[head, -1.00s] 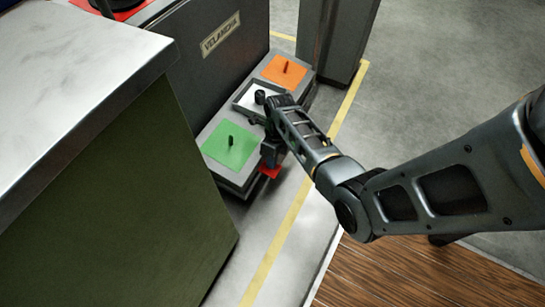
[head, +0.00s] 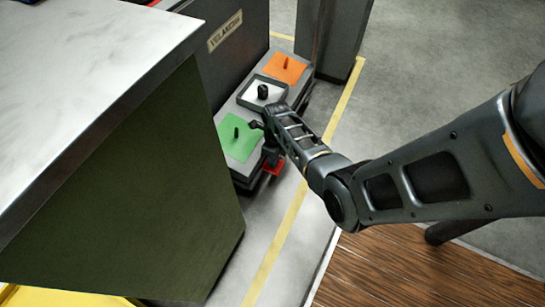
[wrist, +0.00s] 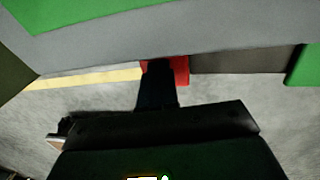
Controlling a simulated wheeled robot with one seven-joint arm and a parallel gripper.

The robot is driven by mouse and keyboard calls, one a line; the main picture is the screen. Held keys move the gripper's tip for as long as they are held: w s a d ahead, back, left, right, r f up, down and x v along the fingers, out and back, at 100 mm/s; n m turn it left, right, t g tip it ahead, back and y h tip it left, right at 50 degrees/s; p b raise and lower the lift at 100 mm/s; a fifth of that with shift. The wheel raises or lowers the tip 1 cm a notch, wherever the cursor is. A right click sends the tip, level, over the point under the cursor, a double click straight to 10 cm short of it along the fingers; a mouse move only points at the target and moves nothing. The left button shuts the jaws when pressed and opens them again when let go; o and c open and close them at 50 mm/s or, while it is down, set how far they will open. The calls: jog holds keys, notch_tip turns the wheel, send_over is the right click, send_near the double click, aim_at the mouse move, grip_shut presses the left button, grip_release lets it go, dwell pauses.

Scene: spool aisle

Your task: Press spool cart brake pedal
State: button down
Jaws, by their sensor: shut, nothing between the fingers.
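The spool cart (head: 231,160) is a low grey cart with an orange, a white and a green square on top, each with a dark peg or knob. The red brake pedal (head: 276,167) sticks out low from its right side, near the green square. My gripper (head: 270,158) is shut and empty, pointing down at the pedal beside the cart. In the wrist view the red pedal (wrist: 181,70) shows just behind and right of the dark fingertips (wrist: 157,70), which hide part of it. I cannot tell if they touch.
A pale-topped counter with a green side (head: 150,190) stands close on the left. A dark grey post (head: 335,35) stands beyond the cart. A yellow floor line (head: 305,185) runs along the cart's right side, with open concrete floor to the right. A yellow object (head: 50,298) shows at bottom left.

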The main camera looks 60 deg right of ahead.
jog(key=shift+a+f, duration=0.4)
jog(key=shift+f, duration=0.4)
jog(key=shift+a+f, duration=0.1)
jog(key=shift+f, duration=0.1)
jog(key=shift+s+r, duration=0.1)
